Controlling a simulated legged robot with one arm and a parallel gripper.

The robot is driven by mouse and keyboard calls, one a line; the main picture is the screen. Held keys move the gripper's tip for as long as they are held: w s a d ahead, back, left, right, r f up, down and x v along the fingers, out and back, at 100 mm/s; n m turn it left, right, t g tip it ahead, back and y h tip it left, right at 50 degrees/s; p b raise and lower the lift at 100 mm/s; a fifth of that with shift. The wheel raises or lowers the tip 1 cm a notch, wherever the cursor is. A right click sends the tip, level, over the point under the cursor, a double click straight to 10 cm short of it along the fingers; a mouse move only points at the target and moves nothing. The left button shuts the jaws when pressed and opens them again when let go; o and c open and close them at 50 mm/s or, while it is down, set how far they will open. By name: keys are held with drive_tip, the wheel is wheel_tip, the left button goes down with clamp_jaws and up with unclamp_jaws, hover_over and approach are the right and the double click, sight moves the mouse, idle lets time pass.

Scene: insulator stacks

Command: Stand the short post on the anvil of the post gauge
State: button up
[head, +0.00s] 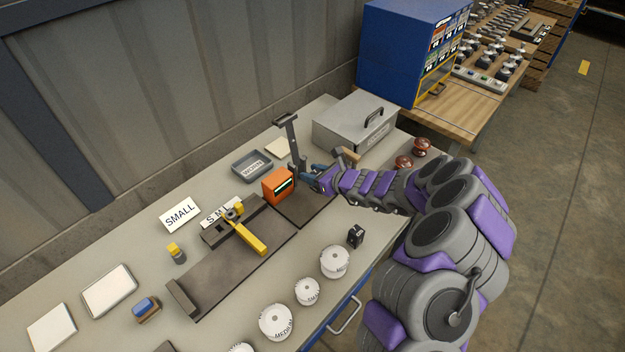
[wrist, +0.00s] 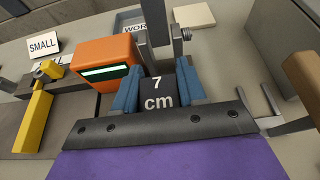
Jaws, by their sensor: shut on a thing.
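My gripper (head: 314,177) is at the post gauge, beside its upright. In the wrist view, its two blue fingers (wrist: 158,92) are shut on a dark post (wrist: 158,88) marked "7 cm", which looks upright. The post gauge has a grey upright (head: 292,142), an orange display box (head: 277,186) with a lit strip, and a dark base plate (head: 307,210). The display box also shows left of my gripper in the wrist view (wrist: 100,62). The anvil is hidden behind the post and fingers, and I cannot tell whether the post touches it.
Another small dark block (head: 355,236) stands on the bench near the front edge. A grey lidded box (head: 352,124) and red-brown insulators (head: 421,147) are behind my arm. A yellow-handled fixture (head: 249,236) and a grey tray (head: 253,166) lie left. White discs (head: 334,262) line the front.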

drive_tip(key=shift+w+a+r, duration=0.1)
drive_tip(key=shift+w, duration=0.25)
wheel_tip(320, 180, down, 4)
drive_tip(key=shift+r+b, duration=0.15)
drive_tip(key=shift+b, duration=0.55)
drive_tip(key=shift+r, duration=0.1)
drive_tip(key=o, duration=1.2)
drive_tip(key=p+v, duration=0.2)
drive_tip(key=v, duration=1)
drive_tip(key=shift+p, duration=0.35)
